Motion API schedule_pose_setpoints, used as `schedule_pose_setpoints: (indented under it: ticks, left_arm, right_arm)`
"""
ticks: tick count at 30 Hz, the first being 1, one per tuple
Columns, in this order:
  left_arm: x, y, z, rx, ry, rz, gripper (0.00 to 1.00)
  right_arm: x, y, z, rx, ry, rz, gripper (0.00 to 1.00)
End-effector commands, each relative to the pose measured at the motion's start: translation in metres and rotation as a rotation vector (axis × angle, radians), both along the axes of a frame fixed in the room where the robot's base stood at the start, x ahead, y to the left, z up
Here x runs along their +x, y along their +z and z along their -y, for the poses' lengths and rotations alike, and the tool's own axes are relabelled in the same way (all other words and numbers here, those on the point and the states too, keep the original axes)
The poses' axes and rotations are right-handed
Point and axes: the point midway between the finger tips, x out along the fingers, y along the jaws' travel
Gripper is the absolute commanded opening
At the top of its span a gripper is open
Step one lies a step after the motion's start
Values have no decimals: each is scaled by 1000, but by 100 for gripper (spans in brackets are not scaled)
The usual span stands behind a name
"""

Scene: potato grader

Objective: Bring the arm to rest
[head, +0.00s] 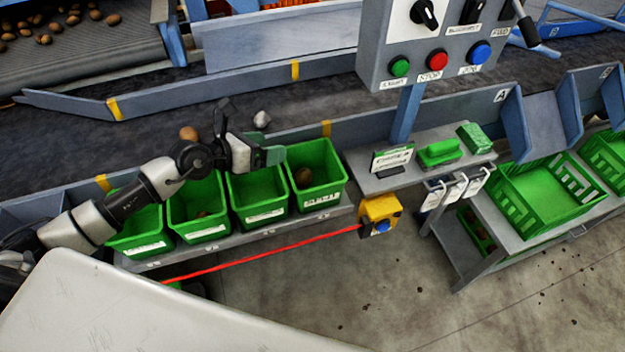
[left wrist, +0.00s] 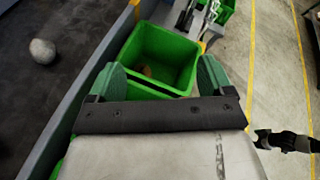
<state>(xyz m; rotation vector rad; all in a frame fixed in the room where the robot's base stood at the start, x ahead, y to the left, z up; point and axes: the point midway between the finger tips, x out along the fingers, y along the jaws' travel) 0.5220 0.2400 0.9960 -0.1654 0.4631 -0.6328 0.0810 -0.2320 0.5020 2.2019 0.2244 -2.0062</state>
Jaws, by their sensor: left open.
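My left arm reaches in from the left in the head view. Its gripper (head: 272,156) is over the row of green bins, near the two right-hand ones. In the left wrist view the two green fingers (left wrist: 160,78) stand wide apart with nothing between them. A green bin (left wrist: 165,52) with a brown potato (left wrist: 147,71) in it shows beyond the fingers.
A dark belt runs behind the bins, with a potato (head: 189,133) and a grey stone (head: 262,119) on it. The control box (head: 430,50) stands on a post (head: 407,112) to the right. A yellow box with a blue button (head: 380,212) and red cord (head: 270,252) are in front.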

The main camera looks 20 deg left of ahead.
Motion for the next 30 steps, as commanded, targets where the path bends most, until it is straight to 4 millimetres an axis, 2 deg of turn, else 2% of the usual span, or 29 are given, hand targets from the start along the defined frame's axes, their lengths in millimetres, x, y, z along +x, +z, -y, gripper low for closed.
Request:
schedule_pose_setpoints:
  ticks: [6,20,23,26,28,30]
  left_arm:
    - [-9,5,-7,-1,-1,-1,81]
    - [-11,7,-2,-37,5,2,81]
    - [-16,20,17,-219,44,15,81]
    - [-25,46,36,-568,159,19,81]
    - [-33,62,36,-865,301,-3,81]
    - [-41,67,24,-1155,490,-50,81]
  right_arm:
    - [0,-3,0,-1,0,0,76]
    - [0,-3,4,-5,1,0,76]
    - [0,-3,5,-6,0,0,76]
    - [0,-3,5,-6,0,0,76]
    - [0,-3,5,-6,-1,0,76]
    - [0,-3,5,-6,-1,0,76]
